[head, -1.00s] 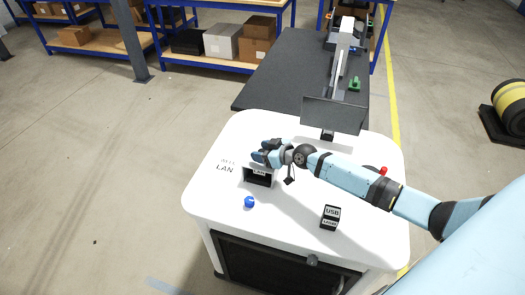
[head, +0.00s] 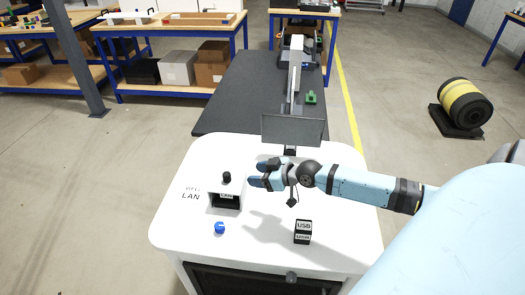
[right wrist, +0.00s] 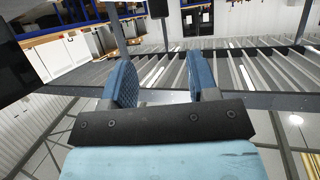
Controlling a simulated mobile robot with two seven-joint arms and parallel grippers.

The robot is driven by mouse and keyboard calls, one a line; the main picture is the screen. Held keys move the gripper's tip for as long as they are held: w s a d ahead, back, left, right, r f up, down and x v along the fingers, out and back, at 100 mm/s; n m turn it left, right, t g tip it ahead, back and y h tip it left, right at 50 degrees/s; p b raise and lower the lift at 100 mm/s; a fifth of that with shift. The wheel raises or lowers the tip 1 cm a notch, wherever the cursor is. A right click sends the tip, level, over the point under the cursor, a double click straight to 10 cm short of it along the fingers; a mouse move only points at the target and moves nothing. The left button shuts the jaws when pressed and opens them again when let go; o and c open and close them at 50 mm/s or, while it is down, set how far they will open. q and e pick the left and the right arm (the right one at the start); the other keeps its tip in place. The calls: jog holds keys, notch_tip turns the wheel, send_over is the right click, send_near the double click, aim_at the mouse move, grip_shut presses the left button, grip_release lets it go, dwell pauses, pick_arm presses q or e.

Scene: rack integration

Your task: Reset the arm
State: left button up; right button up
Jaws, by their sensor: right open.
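My right arm reaches in from the right in the head view, over the white cart top (head: 170,222). Its gripper (head: 255,174) points left, above and to the right of the black LAN box (head: 224,201). In the right wrist view the two blue pads (right wrist: 165,85) stand apart with nothing between them, so it is open and empty. My left gripper does not show.
A black USB box (head: 302,232) and a blue round object (head: 219,228) are on the cart. A dark monitor (head: 293,130) stands at its back edge, before a dark table (head: 235,100). Shelves with boxes stand behind. A yellow-black reel (head: 462,102) is at right.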

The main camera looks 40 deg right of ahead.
jog(key=shift+s+d+r, duration=0.3)
jog(key=shift+s, duration=0.3)
